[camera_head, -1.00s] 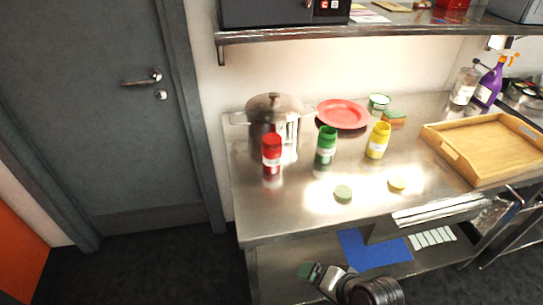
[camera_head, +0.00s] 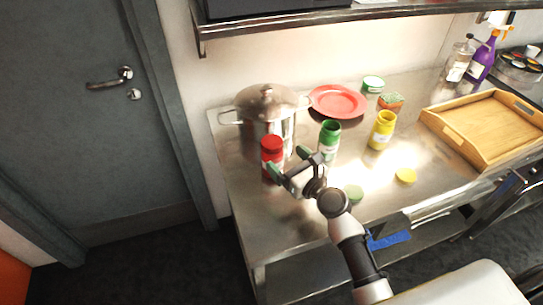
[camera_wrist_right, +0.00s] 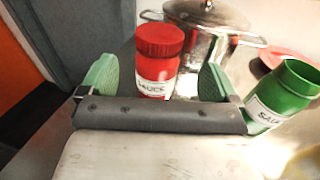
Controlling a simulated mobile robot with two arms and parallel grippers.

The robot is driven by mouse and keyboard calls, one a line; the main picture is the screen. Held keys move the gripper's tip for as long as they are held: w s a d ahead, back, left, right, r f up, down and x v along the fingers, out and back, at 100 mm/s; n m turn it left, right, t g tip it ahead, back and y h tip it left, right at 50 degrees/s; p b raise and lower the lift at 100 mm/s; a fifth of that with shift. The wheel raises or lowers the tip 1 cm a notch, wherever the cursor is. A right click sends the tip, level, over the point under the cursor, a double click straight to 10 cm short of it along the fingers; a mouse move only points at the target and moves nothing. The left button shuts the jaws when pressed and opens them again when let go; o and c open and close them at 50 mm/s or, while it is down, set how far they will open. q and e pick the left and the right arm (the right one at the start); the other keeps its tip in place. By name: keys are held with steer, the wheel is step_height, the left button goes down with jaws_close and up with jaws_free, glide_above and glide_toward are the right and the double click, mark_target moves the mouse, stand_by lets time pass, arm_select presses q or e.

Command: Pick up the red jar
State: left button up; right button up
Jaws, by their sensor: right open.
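The red jar (camera_head: 272,157) stands upright on the steel counter, in front of the steel pot, with its red lid on. In the right wrist view the red jar (camera_wrist_right: 158,60) shows a white label, between and beyond the two green fingertips. My right gripper (camera_head: 288,160) is open and empty, close to the jar at its front right. In the right wrist view the right gripper (camera_wrist_right: 157,82) has its fingers spread on either side of the jar's lower part; I cannot tell whether they touch it. My left gripper is not in view.
A green jar (camera_head: 329,138) stands close to the right of my gripper. A yellow jar (camera_head: 382,130), a steel pot (camera_head: 266,112), a red plate (camera_head: 338,101) and a wooden tray (camera_head: 487,128) share the counter.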

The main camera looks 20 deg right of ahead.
mark_target(279, 152)
steer(key=shift+x, duration=0.95)
steer(key=x, duration=0.2)
steer(key=p+x, duration=0.1)
steer(key=x, duration=0.1)
steer(key=shift+w+a+r, duration=0.1)
steer(key=shift+w+r, duration=0.1)
steer(key=shift+r, duration=0.05)
steer(key=shift+w+a+f, duration=0.1)
steer(key=shift+w, duration=0.1)
steer(key=shift+s, duration=0.1)
steer(key=c, duration=1.3)
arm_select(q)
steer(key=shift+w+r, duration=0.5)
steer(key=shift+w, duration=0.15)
arm_select(e)
steer(key=shift+c, duration=0.6)
